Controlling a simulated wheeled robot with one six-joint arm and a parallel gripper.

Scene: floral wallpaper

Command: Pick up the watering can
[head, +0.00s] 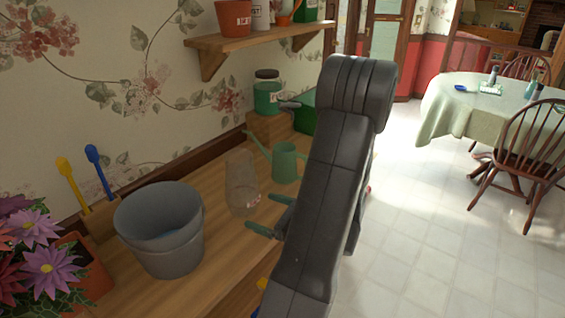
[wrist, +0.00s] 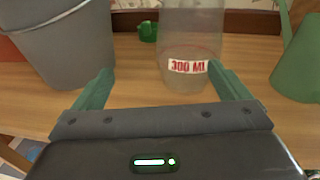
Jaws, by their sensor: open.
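The green watering can (head: 287,164) stands upright on the wooden bench, with its long spout pointing up to the left. It also shows in part at the right edge of the wrist view (wrist: 301,62). My gripper (head: 263,212) is open and empty over the bench, in front and to the left of the can, apart from it. In the wrist view my gripper (wrist: 160,70) faces a clear container (wrist: 190,40) marked 300 ML, while the can lies to the right of the right finger. My arm hides the bench to the right of the can.
The clear container (head: 242,185) stands just left of the can. A grey bucket (head: 163,245) is further left, near yellow and blue tools (head: 97,165) and potted flowers (head: 45,258). A green-filled jar (head: 267,97) stands behind the can. A shelf (head: 250,38) hangs above.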

